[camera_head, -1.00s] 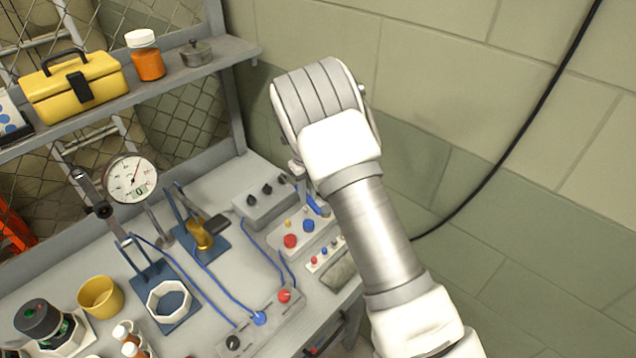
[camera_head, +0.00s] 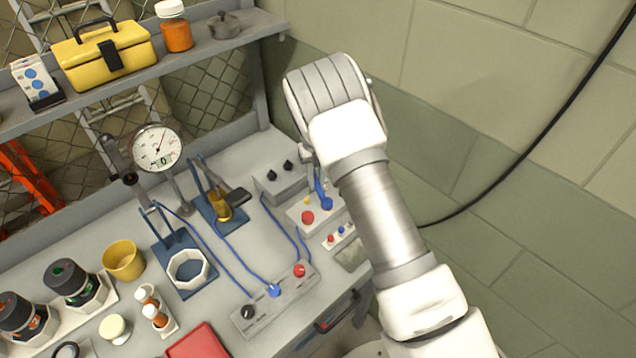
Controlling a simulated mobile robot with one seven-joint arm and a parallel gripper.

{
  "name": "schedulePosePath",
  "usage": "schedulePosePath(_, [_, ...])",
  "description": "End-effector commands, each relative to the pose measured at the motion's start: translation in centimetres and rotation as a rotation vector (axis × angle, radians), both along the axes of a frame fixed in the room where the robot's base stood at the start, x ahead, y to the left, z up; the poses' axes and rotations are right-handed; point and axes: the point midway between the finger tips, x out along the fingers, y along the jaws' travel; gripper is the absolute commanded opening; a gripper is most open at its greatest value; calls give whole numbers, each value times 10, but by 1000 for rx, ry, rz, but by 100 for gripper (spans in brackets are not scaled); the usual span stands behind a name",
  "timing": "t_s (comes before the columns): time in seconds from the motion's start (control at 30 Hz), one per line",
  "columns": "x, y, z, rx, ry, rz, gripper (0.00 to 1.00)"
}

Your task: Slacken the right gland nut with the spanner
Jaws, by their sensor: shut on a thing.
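My gripper (camera_head: 312,160) is at the end of my white arm, above the right part of the bench, largely hidden behind my wrist. It is shut on a slim blue tool (camera_head: 320,188), which looks like the spanner; only part shows, hanging below the gripper in front of the button boxes. Two black-capped, hexagonal-bodied fittings stand at the bench's left, apart from my gripper. The right one (camera_head: 72,281) has green marks and the left one (camera_head: 22,314) orange marks. They may carry the gland nuts, but I cannot tell. No contact between tool and fitting shows.
A dial gauge (camera_head: 157,148), a yellow cup (camera_head: 123,261), a white octagonal ring (camera_head: 187,270) and a switch box (camera_head: 262,312) with blue cables stand on the bench. A shelf holds a yellow toolbox (camera_head: 104,57). A wall and black cable (camera_head: 520,160) are at right.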

Motion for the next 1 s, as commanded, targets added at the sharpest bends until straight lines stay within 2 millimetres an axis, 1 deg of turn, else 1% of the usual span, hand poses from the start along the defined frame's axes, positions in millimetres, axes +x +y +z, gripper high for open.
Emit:
schedulePosePath(0.2, [15, 5, -2, 0, -1, -1, 0])
schedulePosePath(0.4, [24, 8, -1, 0, 0, -1, 0])
schedulePosePath(0.6, [27, 10, 0, 0, 1, -1, 0])
schedulePosePath(1.0, [28, 10, 0, 0, 1, 0, 0])
